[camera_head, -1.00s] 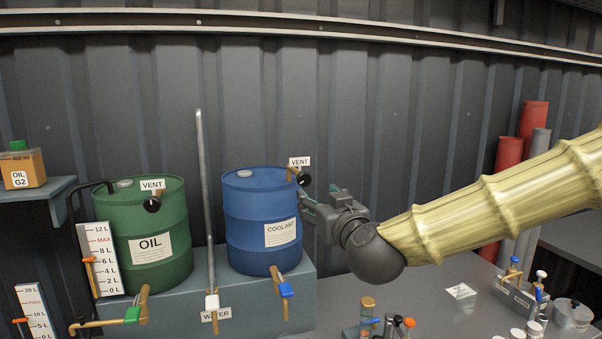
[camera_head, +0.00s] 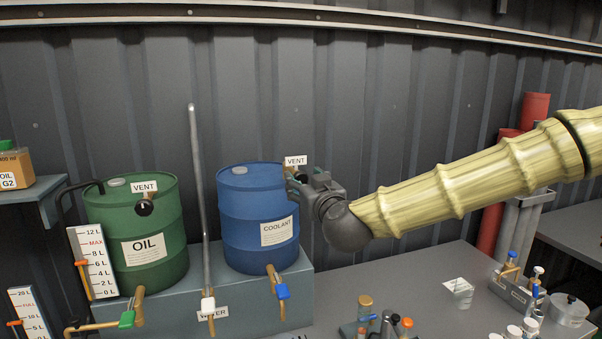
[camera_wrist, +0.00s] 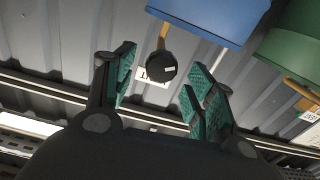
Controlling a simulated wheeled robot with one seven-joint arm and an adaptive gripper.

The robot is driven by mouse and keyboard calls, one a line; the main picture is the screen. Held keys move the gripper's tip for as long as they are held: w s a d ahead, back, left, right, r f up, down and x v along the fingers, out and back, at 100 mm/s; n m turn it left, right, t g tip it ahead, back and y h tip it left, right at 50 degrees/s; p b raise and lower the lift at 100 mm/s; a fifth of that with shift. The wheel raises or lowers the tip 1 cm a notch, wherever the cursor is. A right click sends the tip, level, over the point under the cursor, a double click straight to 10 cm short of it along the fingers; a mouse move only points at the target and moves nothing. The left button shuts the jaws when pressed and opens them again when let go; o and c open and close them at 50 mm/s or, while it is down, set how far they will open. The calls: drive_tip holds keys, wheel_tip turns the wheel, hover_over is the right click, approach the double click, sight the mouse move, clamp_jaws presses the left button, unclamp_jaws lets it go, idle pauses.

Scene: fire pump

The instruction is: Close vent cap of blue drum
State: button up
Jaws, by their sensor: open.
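The blue drum (camera_head: 257,215), labelled COOLANT, stands upright on a grey-blue ledge. Its VENT sign (camera_head: 295,161) shows at its upper right. In the head view its vent cap is mostly hidden by my gripper (camera_head: 297,184), which is at the drum's upper right side. In the wrist view the black round vent cap (camera_wrist: 162,66) sits on a brass stem below the blue drum (camera_wrist: 215,16). My gripper (camera_wrist: 160,88) is open, with one green-padded finger on the left of the cap and the others on the right. I see no clear contact with the cap.
A green OIL drum (camera_head: 140,240) with its own vent cap (camera_head: 145,208) stands to the left. A grey upright pipe (camera_head: 200,190) rises between the drums. A blue-handled tap (camera_head: 282,291) is below the blue drum. Small bottles (camera_head: 365,308) stand on the bench (camera_head: 420,285).

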sight(302, 179)
drive_tip(key=shift+p+x, duration=0.65)
drive_tip(key=shift+x, duration=1.2)
drive_tip(key=shift+f, duration=0.1)
drive_tip(key=c, duration=1.1)
drive_tip(key=shift+o, duration=0.2)
